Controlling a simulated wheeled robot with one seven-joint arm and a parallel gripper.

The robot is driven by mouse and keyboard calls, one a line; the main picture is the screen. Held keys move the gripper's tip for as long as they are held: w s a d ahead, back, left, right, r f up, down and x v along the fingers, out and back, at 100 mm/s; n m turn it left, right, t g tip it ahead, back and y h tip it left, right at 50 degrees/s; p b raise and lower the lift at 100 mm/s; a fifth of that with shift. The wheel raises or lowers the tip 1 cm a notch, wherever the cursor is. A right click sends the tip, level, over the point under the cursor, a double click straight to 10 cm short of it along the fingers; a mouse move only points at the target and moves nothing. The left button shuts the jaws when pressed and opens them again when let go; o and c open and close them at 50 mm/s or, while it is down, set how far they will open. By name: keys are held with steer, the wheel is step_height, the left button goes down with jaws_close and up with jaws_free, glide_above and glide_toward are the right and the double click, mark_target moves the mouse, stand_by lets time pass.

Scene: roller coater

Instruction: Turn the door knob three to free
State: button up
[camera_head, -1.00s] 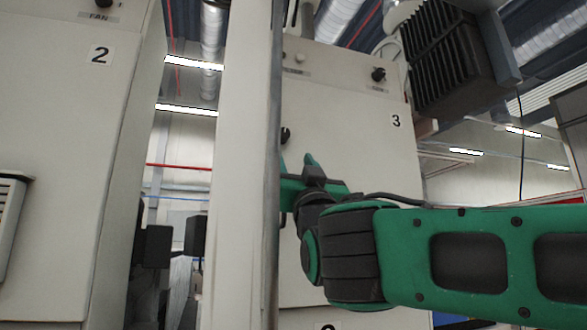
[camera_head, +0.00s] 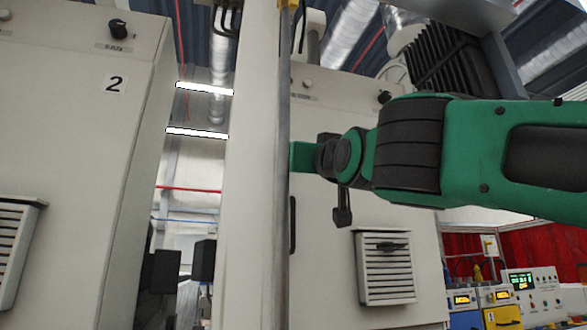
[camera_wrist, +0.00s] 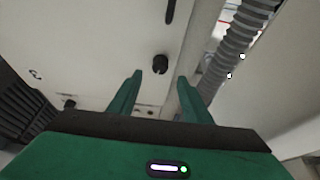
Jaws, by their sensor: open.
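Cabinet three (camera_head: 330,100) stands behind a pale post. Its black door knob (camera_wrist: 160,63) shows in the wrist view, between and just beyond my fingertips, with no contact visible. In the head view that knob is hidden behind my gripper and arm. My gripper (camera_wrist: 160,77) is open and empty, with one green finger on each side of the knob. In the head view my gripper (camera_head: 303,156) is at the cabinet's left side, its fingertips hidden by the post. The label 3 (camera_wrist: 35,75) appears turned over in the wrist view.
A pale post (camera_head: 252,200) stands close left of my gripper. A second knob (camera_head: 384,97) is high on cabinet three, with a dark handle (camera_head: 292,225) and a vent (camera_head: 386,268) lower down. Cabinet 2 (camera_head: 70,160) stands left. A ribbed hose (camera_wrist: 236,42) runs near my right finger.

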steer(key=x, duration=0.9)
steer(key=shift+w, duration=0.1)
steer(key=c, duration=1.1)
steer(key=shift+o, duration=0.2)
steer(key=shift+m+h, duration=0.6)
steer(key=shift+m, duration=0.5)
steer(key=o, duration=1.1)
steer(key=shift+c, duration=0.2)
